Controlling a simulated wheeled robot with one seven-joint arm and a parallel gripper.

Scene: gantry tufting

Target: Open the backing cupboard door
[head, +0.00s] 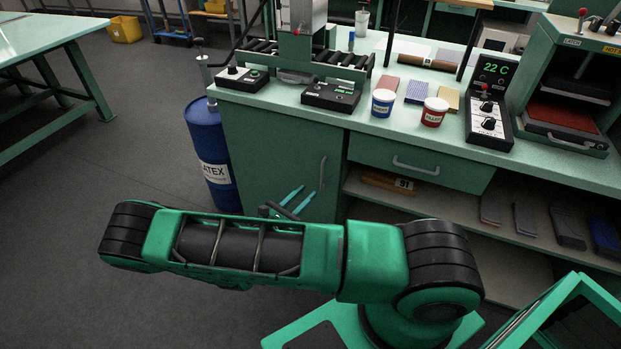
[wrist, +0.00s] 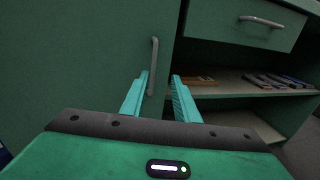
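The backing cupboard door (head: 275,155) is a flat green panel under the left part of the counter and looks shut. Its upright bar handle (head: 323,170) is near the door's right edge. In the wrist view the door (wrist: 80,60) fills the left side and its handle (wrist: 154,65) stands upright ahead. My gripper (head: 301,195) is open, with two teal fingers in front of the door. In the wrist view the handle appears between the fingertips (wrist: 160,76), closer to the left finger. Whether it touches or lies deep between them I cannot tell.
Right of the door are a drawer (head: 420,163) with a bar handle and open shelves (head: 460,207) holding several items. A blue drum (head: 212,155) stands left of the cupboard. The countertop (head: 390,125) carries pots, controls and a press. Floor at left is clear.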

